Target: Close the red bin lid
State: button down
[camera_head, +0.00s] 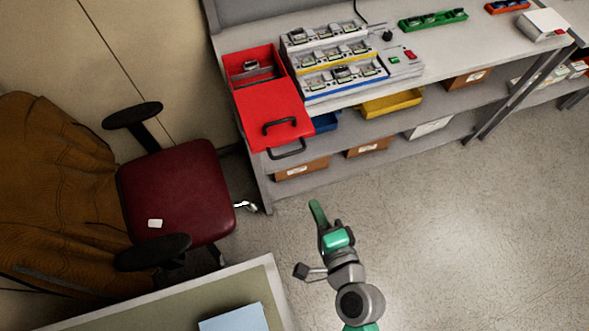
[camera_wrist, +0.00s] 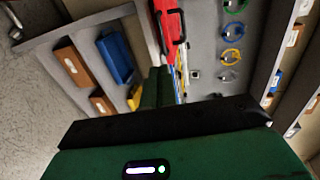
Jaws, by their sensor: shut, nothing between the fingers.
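The red bin (camera_head: 240,100) stands at the left end of the workbench. Its red lid (camera_head: 272,108) covers the near part, and the far part is open with a small grey object (camera_head: 251,69) inside. A dark handle (camera_head: 281,126) is on the lid, and a second dark handle (camera_head: 288,150) is at the bin's front. My gripper (camera_head: 317,208) is shut and empty, over the floor in front of the bench, below and apart from the bin. In the wrist view its green fingers (camera_wrist: 157,88) point toward the red bin (camera_wrist: 171,28).
Pump racks (camera_head: 338,60) stand on the bench just right of the bin. A yellow bin (camera_head: 391,103) and several brown boxes are on the shelves below. A red chair (camera_head: 175,190) and a near table (camera_head: 262,275) are at left. The floor at right is clear.

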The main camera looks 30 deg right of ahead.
jog(key=x, duration=1.4)
jog(key=shift+r, duration=0.2)
jog(key=shift+w, duration=0.2)
